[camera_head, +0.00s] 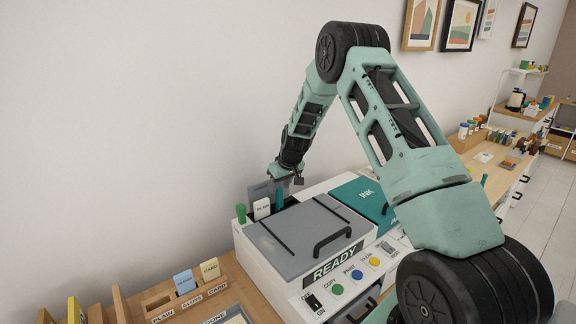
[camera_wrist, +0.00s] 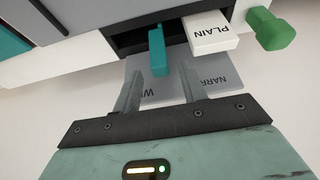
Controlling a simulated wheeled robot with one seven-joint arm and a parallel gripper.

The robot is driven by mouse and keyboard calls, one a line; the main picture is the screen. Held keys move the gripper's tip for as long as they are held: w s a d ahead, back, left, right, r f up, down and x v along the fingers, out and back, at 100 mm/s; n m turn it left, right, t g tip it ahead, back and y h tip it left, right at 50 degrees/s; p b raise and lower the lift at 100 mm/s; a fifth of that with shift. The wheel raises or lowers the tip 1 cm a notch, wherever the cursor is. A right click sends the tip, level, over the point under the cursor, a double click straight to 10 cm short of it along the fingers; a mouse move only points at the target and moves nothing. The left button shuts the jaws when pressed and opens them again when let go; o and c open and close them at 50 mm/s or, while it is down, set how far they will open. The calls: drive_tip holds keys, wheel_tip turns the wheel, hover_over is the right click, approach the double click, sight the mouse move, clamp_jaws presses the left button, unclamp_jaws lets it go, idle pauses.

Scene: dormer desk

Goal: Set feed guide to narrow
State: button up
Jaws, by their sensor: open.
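The feed guide appears to be the teal upright tab (camera_head: 279,199) at the back slot of the white machine; it also shows in the wrist view (camera_wrist: 157,50). A grey label plate (camera_head: 262,190) stands behind it. In the wrist view the plate (camera_wrist: 178,88) reads "NARR" at right and "W" at left, both partly hidden. The tab lines up with the "W" side. My gripper (camera_wrist: 160,78) is open, one finger on each side of the tab's end in the picture, with visible gaps. In the head view my gripper (camera_head: 287,181) is at the machine's back edge.
A white PLAIN card (camera_wrist: 208,31) and a green knob (camera_wrist: 272,28) stand close beside the tab. The machine's grey lid (camera_head: 308,235) is closed, with a READY panel (camera_head: 338,263) in front. A teal INK cover (camera_head: 366,197) lies right. The wall is close behind.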

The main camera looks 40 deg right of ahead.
drive_tip(key=b+v, duration=0.3)
drive_tip(key=v, duration=1.1)
drive_tip(key=shift+s+r+b, duration=0.25)
drive_tip(key=shift+r+b, duration=0.1)
